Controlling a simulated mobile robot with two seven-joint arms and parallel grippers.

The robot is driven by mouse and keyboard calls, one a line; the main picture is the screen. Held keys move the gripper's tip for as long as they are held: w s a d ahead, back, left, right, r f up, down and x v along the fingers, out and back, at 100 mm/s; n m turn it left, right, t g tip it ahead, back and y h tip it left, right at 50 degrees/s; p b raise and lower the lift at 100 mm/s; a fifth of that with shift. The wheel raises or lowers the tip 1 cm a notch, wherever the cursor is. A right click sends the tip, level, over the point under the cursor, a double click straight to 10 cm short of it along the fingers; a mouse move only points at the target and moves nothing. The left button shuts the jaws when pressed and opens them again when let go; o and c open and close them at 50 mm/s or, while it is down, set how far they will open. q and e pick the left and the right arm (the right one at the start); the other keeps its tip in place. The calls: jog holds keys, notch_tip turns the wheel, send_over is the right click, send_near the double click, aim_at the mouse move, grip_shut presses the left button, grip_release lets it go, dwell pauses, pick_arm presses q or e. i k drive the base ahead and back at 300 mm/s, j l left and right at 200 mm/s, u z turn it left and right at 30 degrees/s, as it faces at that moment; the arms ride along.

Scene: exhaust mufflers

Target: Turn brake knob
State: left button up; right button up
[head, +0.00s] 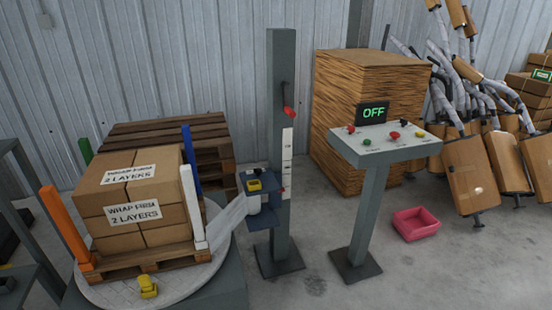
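No knob is marked as the brake at this size. A yellow knob (254,185) sits on the dark blue film carriage (262,204) on the grey mast (281,150). A red-ended handle (289,111) is higher on the mast. Another yellow knob-like part (148,287) is at the front of the round turntable (190,290). The control panel (385,150) on a post has several red, green, yellow and black controls, and its display (373,113) reads OFF. Neither of my grippers is in view.
Boxes (130,200) labelled "2 layers" stand on a pallet between orange, green, blue and white posts. Clear film (228,218) stretches from the carriage towards the load. A pink bin (416,223) is on the floor. Mufflers (467,175) lean at the right. The front-right floor is clear.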

aim_at(258, 171)
jog(key=i+l+z, duration=0.2)
jog(key=i, duration=0.45)
jog(key=i+z, duration=0.2)
jog(key=i, duration=0.4)
